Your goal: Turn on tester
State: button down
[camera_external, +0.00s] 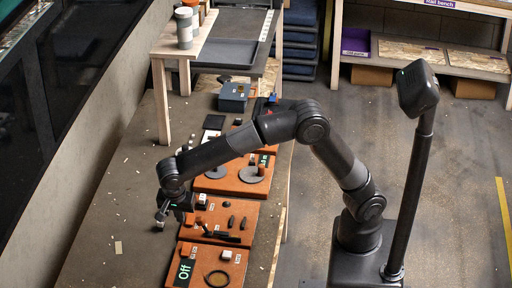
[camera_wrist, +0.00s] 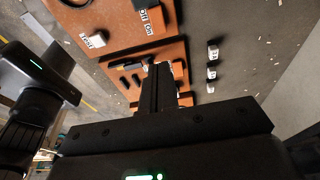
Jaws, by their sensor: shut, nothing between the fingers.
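The task's tester is not clearly labelled in either view. An orange board (camera_external: 232,262) at the front of the bench carries a dark display reading "Off" (camera_external: 185,271), a small white-topped block and a dark ring. In the wrist view, an orange board (camera_wrist: 108,20) at the top has "Off" and "On" labels (camera_wrist: 147,21) and a white block with a label (camera_wrist: 93,39). My gripper (camera_external: 161,218) is shut and empty, low over the bench left of the boards. Its fingers (camera_wrist: 160,85) hide part of a middle board in the wrist view.
A middle orange board (camera_external: 245,214) carries several dark parts. Another (camera_external: 205,184) behind it holds round grey discs. Small white-topped pieces (camera_wrist: 212,72) stand in a row beside the boards. A raised shelf (camera_external: 200,50) stands at the back. The bench's left side is mostly clear.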

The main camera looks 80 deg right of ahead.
aim_at(187, 244)
jog(key=shift+f, duration=0.1)
jog(key=x, duration=1.4)
